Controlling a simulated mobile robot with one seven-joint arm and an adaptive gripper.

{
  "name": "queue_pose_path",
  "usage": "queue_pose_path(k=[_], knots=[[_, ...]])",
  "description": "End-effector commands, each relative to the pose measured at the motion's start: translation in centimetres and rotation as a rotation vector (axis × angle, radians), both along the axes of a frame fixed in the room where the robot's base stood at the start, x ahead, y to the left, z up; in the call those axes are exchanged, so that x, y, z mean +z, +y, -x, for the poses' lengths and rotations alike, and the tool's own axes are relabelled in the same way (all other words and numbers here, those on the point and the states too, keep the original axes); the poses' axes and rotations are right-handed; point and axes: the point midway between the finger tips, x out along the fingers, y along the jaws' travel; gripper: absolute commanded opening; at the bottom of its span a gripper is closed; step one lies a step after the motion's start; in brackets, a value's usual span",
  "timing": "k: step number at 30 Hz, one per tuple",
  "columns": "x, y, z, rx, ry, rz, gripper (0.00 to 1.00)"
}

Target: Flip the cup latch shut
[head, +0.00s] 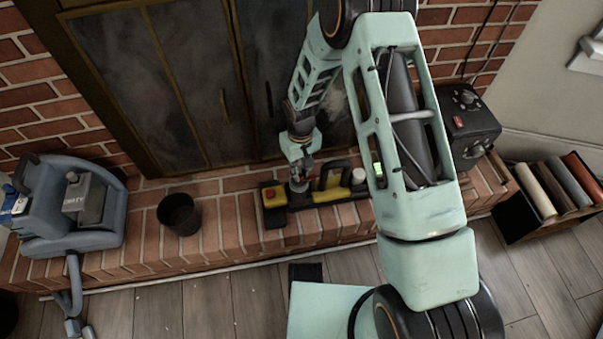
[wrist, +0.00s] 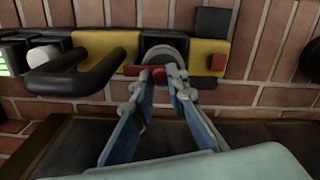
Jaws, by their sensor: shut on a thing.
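A yellow and black device (head: 327,196) with a black handle lies on the brick hearth; it also shows in the wrist view (wrist: 207,55). At its middle in the wrist view is a grey rounded cup-like part (wrist: 166,54) with a small red piece (wrist: 159,74) in front of it, which looks like the latch. My gripper (wrist: 158,80) has its fingertips close together on this red piece, with the blue fingers reaching up to it. In the head view my gripper (head: 300,180) is over the device's left part. The fingertips partly hide the red piece, so its exact position is unclear.
A black bucket (head: 180,214) and a blue-grey machine (head: 75,208) stand left of the device. A black box (head: 470,125) stands at the hearth's right end, near a crate of rolls (head: 550,198). Closed fireplace doors (head: 205,75) rise behind the hearth.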

Motion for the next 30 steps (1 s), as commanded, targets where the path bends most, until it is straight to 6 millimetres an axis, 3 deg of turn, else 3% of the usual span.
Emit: queue_pose_path(k=[20,21,25,30], knots=[[0.09,0.10,-0.38,-0.065,-0.003,-0.001,0.00],[0.09,0.10,-0.39,-0.065,-0.003,-0.001,0.16],[0.07,0.09,-0.36,-0.065,-0.002,-0.001,0.30],[0.03,0.07,-0.31,-0.064,-0.001,-0.001,0.31]])
